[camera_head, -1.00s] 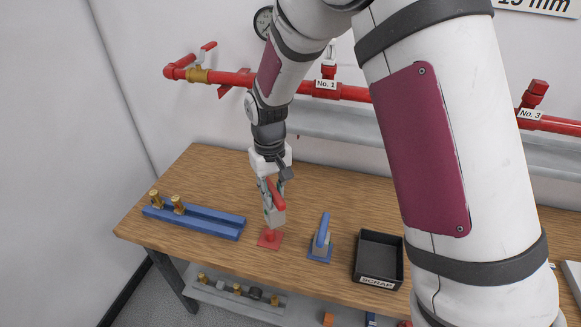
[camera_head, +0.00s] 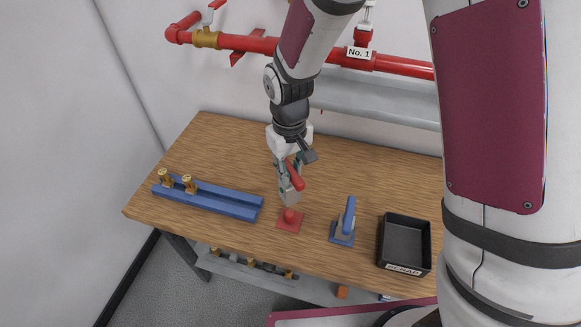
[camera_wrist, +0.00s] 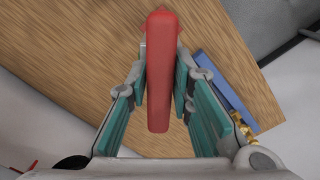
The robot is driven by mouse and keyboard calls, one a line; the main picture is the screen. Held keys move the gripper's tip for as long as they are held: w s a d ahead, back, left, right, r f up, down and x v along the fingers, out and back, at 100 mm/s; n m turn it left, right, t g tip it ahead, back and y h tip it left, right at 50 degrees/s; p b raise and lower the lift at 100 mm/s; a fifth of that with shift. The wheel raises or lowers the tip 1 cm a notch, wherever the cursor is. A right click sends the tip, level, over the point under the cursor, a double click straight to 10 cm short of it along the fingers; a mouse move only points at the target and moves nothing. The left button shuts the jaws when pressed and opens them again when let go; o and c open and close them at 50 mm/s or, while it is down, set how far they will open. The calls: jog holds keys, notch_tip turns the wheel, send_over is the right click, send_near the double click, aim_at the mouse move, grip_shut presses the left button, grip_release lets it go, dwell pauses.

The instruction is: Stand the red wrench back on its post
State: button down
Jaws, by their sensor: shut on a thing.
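The red post (camera_head: 289,215), a round-topped stub on a flat red base, stands on the bench just below and in front of the wrench. The post looks bare. I cannot tell how large the gap is between the wrench's lower end and the post top.
A blue wrench (camera_head: 349,215) stands on a blue base to the right. A black scrap tray (camera_head: 426,262) is further right. A blue rail (camera_head: 225,205) with brass fittings (camera_head: 189,184) lies left. Red pipes (camera_head: 270,46) run along the wall behind. The bench (camera_head: 365,176) behind the posts is clear.

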notch_tip(320, 180, down, 7)
jog(key=b, duration=0.1)
jog(key=shift+r, duration=0.2)
jog(key=shift+f+b, duration=0.85)
jog(key=shift+f, duration=1.95)
dwell(2.2)
jog(key=c, duration=1.3)
grip_release()
jog(key=shift+c, duration=0.2)
notch_tip(320, 180, up, 12)
